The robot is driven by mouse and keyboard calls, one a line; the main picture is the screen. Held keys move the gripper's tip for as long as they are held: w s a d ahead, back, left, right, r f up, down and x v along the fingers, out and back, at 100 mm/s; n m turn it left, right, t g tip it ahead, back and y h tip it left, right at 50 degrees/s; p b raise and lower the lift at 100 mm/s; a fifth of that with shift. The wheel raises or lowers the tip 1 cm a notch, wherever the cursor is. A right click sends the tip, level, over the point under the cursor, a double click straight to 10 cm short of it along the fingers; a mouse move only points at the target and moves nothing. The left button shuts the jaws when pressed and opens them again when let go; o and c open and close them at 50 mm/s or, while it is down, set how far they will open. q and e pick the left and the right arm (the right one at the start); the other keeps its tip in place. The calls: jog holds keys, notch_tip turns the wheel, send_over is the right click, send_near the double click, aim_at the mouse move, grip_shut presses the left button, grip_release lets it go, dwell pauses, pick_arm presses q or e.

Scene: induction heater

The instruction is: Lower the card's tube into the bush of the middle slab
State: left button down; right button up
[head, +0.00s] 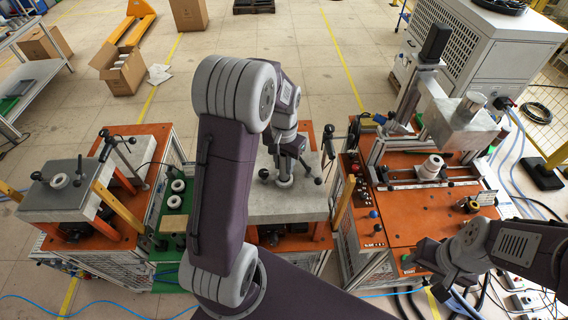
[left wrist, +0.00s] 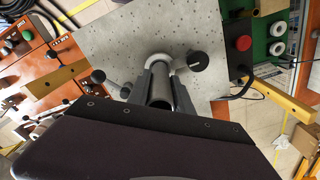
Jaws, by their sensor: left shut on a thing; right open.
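My left gripper (head: 286,152) is over the middle slab (head: 307,202) and shut on a grey metal tube (head: 284,168). The tube stands about upright. In the left wrist view the tube (left wrist: 161,86) lies between the two fingers (left wrist: 160,92). The pale bush (head: 284,182) of the middle slab is at the tube's lower end; part of its rim shows beyond the tube in the left wrist view (left wrist: 182,62). I cannot tell whether the tube's end is inside the bush or just above it. My right gripper (head: 418,258) is open and empty at the right bench's front edge.
Black-knobbed handles (head: 318,180) stand on the middle slab close to the tube. A left slab (head: 62,195) has its own bush. White rings lie on a green strip (head: 175,193). The right bench (head: 410,213) carries a press frame and a small white card (head: 487,197).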

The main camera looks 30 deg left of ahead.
pick_arm(q)
jog(key=shift+f, duration=0.15)
jog(key=shift+f+b, duration=1.3)
jog(key=shift+f, duration=0.35)
jog(key=c, duration=1.1)
grip_release()
jog(key=shift+o, duration=0.2)
jog(key=shift+r, duration=0.15)
notch_tip(320, 180, up, 9)
jog(key=b, duration=0.1)
jog(key=shift+b, duration=0.35)
